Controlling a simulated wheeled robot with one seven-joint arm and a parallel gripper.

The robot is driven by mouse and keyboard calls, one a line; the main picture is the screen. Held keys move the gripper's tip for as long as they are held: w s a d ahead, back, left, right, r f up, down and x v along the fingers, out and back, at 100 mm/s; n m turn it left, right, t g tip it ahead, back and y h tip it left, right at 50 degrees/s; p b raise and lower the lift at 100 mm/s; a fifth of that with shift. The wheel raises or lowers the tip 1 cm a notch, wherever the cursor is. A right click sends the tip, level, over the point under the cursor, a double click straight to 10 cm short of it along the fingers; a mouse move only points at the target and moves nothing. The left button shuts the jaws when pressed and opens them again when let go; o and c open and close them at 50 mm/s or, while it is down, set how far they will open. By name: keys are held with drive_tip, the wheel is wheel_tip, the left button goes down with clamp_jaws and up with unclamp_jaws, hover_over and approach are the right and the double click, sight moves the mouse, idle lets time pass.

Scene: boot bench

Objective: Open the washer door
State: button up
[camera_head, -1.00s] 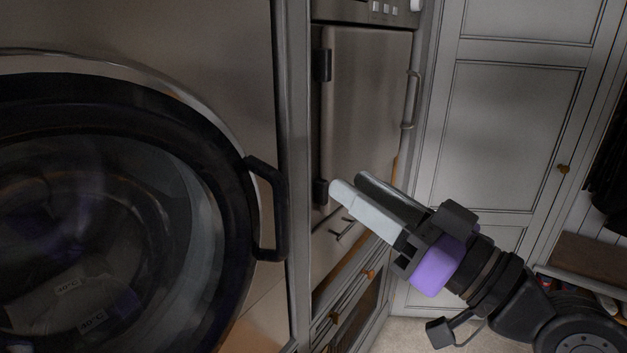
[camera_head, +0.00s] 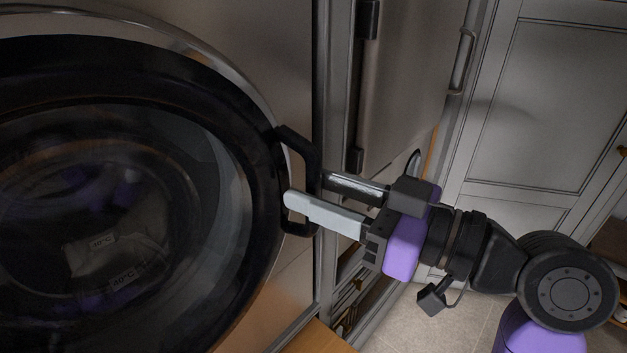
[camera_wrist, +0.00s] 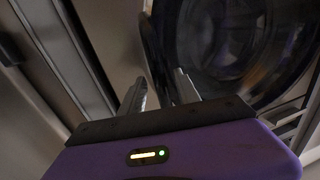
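The washer door (camera_head: 235,140) is a round glass door with a black rim at the left of the head view. It looks shut against the washer front. Its black bracket handle (camera_head: 307,150) stands out on the right side of the rim. My gripper (camera_head: 307,187) is at the handle's lower half, with its two fingers apart. The pale near finger crosses in front of the handle; the other finger's tip is at the bar's right edge. I cannot tell if either touches it. The wrist view shows the fingers spread, with the dark round door (camera_wrist: 235,45) beyond.
A tall metal-fronted cabinet (camera_head: 405,90) with a bar handle stands right of the washer. A grey panelled door (camera_head: 545,100) is farther right. A wooden edge (camera_head: 320,338) lies low beneath the gripper. Tiled floor (camera_head: 440,320) shows at the bottom right.

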drive_tip(key=shift+w+a, duration=0.2)
drive_tip(key=shift+a, duration=0.25)
drive_tip(key=shift+c, duration=0.5)
clamp_jaws()
idle(0.6)
